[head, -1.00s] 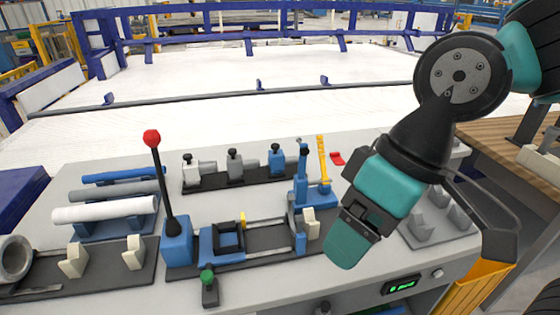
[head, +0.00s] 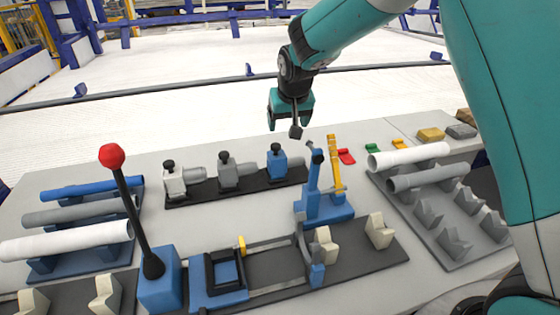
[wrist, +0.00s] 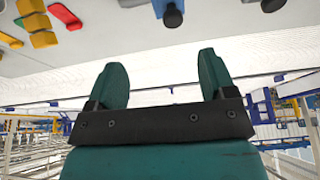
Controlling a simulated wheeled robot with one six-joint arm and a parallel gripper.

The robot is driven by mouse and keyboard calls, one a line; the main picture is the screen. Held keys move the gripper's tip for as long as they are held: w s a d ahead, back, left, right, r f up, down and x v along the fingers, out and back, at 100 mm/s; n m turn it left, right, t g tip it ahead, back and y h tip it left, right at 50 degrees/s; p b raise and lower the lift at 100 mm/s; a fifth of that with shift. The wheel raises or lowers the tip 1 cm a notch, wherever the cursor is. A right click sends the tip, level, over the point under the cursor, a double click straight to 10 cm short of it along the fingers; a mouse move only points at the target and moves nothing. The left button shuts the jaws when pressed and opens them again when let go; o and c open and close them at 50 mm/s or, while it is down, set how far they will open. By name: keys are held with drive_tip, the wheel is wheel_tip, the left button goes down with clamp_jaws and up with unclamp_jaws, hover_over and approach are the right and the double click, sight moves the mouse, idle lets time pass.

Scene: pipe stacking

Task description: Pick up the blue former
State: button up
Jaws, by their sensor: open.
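The blue former (head: 289,163) with a black knob stands at the right end of a black rack (head: 235,189), beside a grey former (head: 232,174) and a white former (head: 176,182). My gripper (head: 289,120) is open and empty, in the air above and behind the blue former, apart from it. In the wrist view, my two fingers (wrist: 161,72) are wide apart with nothing between them. The blue former (wrist: 160,6) is partly cut off at the top edge of that view, beyond the fingertips.
A blue bending machine (head: 325,205) with a yellow upright (head: 335,165) stands close in front, right of the former. A red-knobbed lever (head: 125,200) rises at left. White (head: 408,155) and grey pipes (head: 427,177) lie on a right rack. Small coloured pieces (head: 346,157) lie behind.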

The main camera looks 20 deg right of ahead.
drive_tip(key=p, duration=0.2)
approach(276, 152)
drive_tip(key=x, duration=0.5)
drive_tip(key=shift+w+a+f, duration=0.15)
drive_tip(key=shift+a+f, duration=0.05)
drive_tip(key=shift+a, duration=0.1)
drive_tip(key=shift+d+p+x, duration=0.15)
drive_tip(key=shift+p+x, duration=0.35)
drive_tip(key=shift+x, duration=0.9)
drive_tip(key=shift+d+p+x, duration=0.2)
drive_tip(key=shift+p+x, duration=0.25)
drive_tip(key=shift+x, duration=0.9)
drive_tip(key=c, duration=1.1)
drive_tip(key=shift+c, duration=1.1)
drive_tip(key=shift+r, duration=0.1)
